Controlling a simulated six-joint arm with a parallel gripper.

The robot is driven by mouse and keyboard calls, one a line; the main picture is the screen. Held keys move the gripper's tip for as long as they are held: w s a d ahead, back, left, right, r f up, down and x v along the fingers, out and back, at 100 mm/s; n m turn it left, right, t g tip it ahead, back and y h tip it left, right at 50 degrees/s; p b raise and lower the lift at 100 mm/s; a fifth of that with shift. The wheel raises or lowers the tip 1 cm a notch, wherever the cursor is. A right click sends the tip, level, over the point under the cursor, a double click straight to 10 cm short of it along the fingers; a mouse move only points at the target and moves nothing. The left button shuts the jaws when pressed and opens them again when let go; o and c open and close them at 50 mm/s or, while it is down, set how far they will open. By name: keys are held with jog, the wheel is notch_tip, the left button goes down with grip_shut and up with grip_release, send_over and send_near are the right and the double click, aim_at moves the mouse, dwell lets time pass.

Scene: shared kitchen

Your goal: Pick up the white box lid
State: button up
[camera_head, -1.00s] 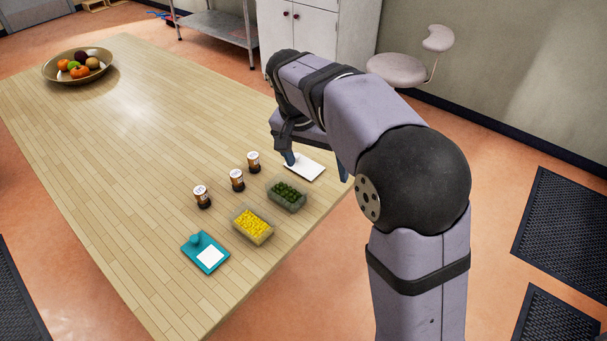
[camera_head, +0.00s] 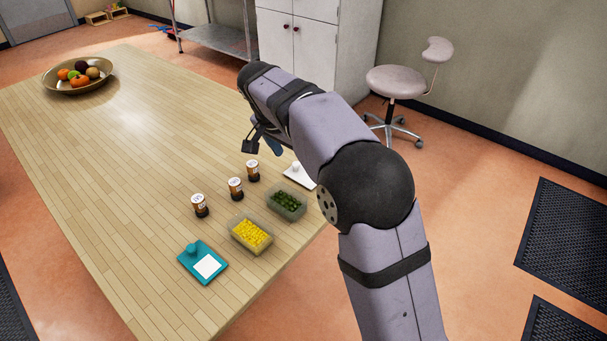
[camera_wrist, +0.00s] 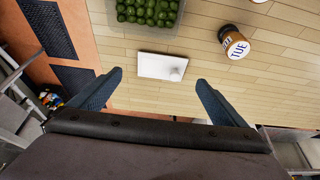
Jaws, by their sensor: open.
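The white box lid (camera_head: 300,175) lies flat on the wooden table near its right edge, beside the box of green pieces. It has a small white knob on top; my arm partly covers it in the head view. In the wrist view the lid (camera_wrist: 160,66) shows whole, with its knob toward the right end. My gripper (camera_wrist: 158,82) is open and empty, its two blue fingers spread to either side of the lid and apart from it. In the head view my gripper (camera_head: 262,147) is above the table, up and left of the lid.
A clear box of green pieces (camera_head: 287,203) and one of yellow pieces (camera_head: 251,235) stand near the lid. Several pill bottles (camera_head: 236,189) stand left of the boxes. A fruit bowl (camera_head: 77,76) is far off. The table's middle is clear.

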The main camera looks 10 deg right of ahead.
aim_at(302, 168)
jog(key=shift+p+x, duration=0.45)
jog(key=shift+x, duration=2.1)
jog(key=shift+w, duration=0.1)
jog(key=shift+c, duration=0.3)
jog(key=shift+a, duration=0.1)
jog(key=c, duration=1.1)
jog(key=shift+o, duration=0.2)
jog(key=shift+r, duration=0.15)
notch_tip(302, 168, up, 10)
